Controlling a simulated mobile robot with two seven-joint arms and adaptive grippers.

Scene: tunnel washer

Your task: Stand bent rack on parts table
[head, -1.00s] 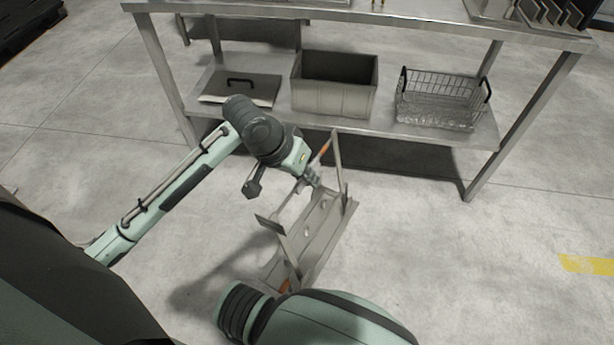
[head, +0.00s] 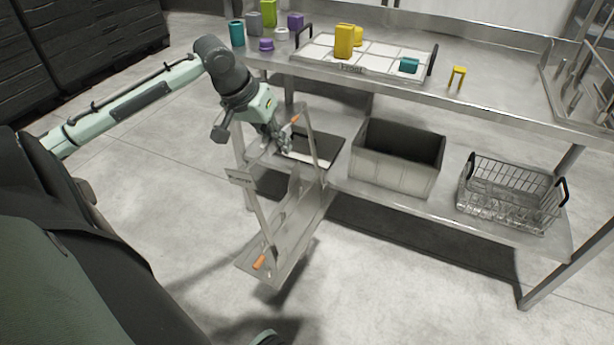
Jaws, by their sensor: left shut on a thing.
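The bent rack (head: 290,228) is a grey metal frame with a long base plate, thin uprights and orange marks. It hangs tilted in the air in front of the table, clear of the floor. My left gripper (head: 283,143) is shut on the rack's upper far part; the fingers are partly hidden by the frame. The parts table (head: 505,92) is a steel bench behind the rack, and its top is higher than most of the rack. My right gripper is out of view.
A tray (head: 385,55) holding yellow and teal blocks lies on the tabletop. Several coloured parts stand left of it, a small yellow piece (head: 457,76) right. Bare top lies right of the tray.

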